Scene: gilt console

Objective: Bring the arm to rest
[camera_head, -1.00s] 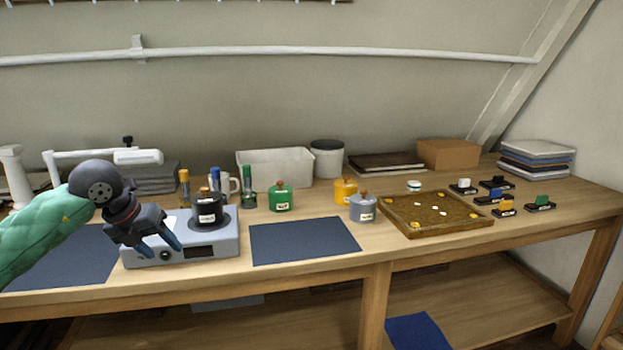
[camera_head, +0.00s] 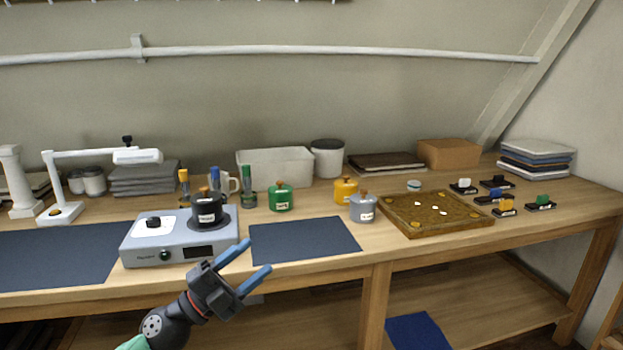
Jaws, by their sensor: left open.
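My left gripper (camera_head: 252,270) is open and empty. It is low in the picture, in front of the table's front edge, with its two blue fingertips spread and pointing up and to the right. Its dark wrist and a bit of green sleeve come in from the bottom. It is apart from the things on the table (camera_head: 345,265). My right gripper is not in view.
A black pot (camera_head: 207,212) stands on a grey hotplate device (camera_head: 140,252). A dark mat (camera_head: 303,240) lies bare beside it. Green (camera_head: 281,198), yellow (camera_head: 345,191) and grey (camera_head: 362,209) pots stand behind and right. A wooden tray (camera_head: 468,231) is farther right.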

